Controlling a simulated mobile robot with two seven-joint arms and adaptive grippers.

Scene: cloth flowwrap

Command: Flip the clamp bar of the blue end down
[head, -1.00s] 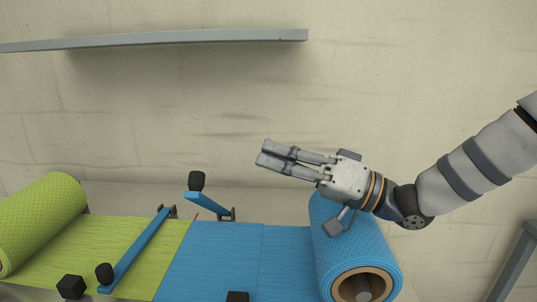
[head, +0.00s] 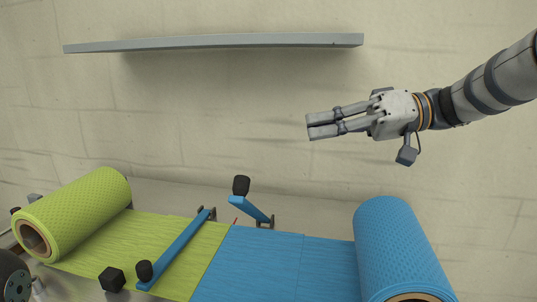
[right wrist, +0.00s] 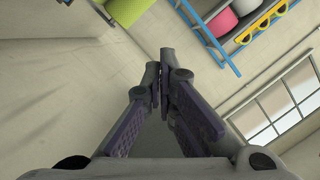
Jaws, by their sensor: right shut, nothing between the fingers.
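The blue end (head: 262,262) lies flat beside the green end (head: 130,240), with its edge next to it. The clamp bar of the blue end (head: 251,208) is raised, tilted up from a hinge at the back edge, with a black knob (head: 241,185) on its upper tip. The other blue clamp bar (head: 180,245) lies down across the green end, its black knob at the near side. My right gripper (head: 308,127) is shut and empty, high in front of the wall, up and right of the raised bar and apart from it. Its shut fingers also show in the right wrist view (right wrist: 157,80). My left gripper is not in view.
A green roll (head: 80,215) stands at the left and a blue roll (head: 392,245) at the right. A black block (head: 111,279) is at the near edge. A grey shelf (head: 215,43) is on the wall above.

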